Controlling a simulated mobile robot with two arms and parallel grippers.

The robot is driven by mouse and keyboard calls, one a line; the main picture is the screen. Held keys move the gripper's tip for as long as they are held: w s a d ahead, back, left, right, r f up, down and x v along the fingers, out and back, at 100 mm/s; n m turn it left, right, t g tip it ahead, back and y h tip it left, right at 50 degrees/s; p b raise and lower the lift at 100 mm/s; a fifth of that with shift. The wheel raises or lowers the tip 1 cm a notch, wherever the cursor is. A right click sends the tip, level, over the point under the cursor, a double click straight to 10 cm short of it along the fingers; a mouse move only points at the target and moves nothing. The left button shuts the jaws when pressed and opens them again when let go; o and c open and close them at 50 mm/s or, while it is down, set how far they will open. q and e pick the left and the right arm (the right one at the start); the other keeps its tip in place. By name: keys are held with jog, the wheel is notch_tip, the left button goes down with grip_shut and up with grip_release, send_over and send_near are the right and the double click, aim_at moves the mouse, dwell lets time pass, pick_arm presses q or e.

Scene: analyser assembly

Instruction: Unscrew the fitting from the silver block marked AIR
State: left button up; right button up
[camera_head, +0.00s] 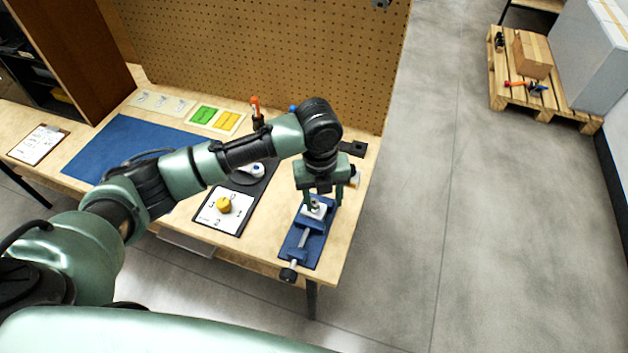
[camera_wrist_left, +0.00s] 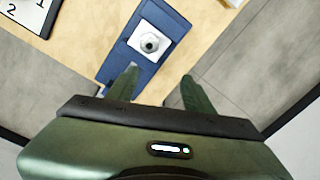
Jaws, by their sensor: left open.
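A silver block (camera_wrist_left: 163,33) is held in a blue vise (camera_head: 297,250) at the table's right front corner. A round metal fitting (camera_wrist_left: 149,43) sits on top of the block; in the head view it is small and partly hidden by my gripper. No AIR marking is legible. My left gripper (camera_head: 324,204) points down over the vise, its fingers open on either side of the block in the head view. In the left wrist view the gripper (camera_wrist_left: 160,75) is empty, and the fitting shows beyond the fingertips, slightly left of centre. My right gripper is not in view.
A dial board with a yellow knob (camera_head: 223,205) lies left of the vise. A blue mat (camera_head: 120,150), green and yellow cards (camera_head: 203,115) and a clipboard (camera_head: 38,144) lie farther left. A pegboard (camera_head: 270,50) stands behind. Open floor is to the right.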

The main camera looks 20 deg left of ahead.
aim_at(314, 202)
pick_arm(q)
jog(key=shift+m+y, duration=0.4)
jog(key=shift+m, duration=0.3)
jog(key=w+a+r, duration=0.2)
jog(key=a, duration=0.1)
jog(key=shift+w+a+f, duration=0.1)
jog(key=shift+w+f, duration=0.05)
notch_tip(314, 202, down, 7)
jog(key=shift+f+p, duration=0.2)
jog(key=shift+p, duration=0.45)
jog(key=shift+c, duration=0.3)
grip_shut()
jog(key=shift+r+n+p, duration=0.25)
jog(key=shift+n+p, duration=0.55)
jog(key=shift+p, duration=0.2)
jog(key=shift+f+n+p, duration=0.1)
jog(key=shift+n+p, duration=0.45)
jog(key=shift+n, duration=0.35)
jog(key=shift+f, duration=0.1)
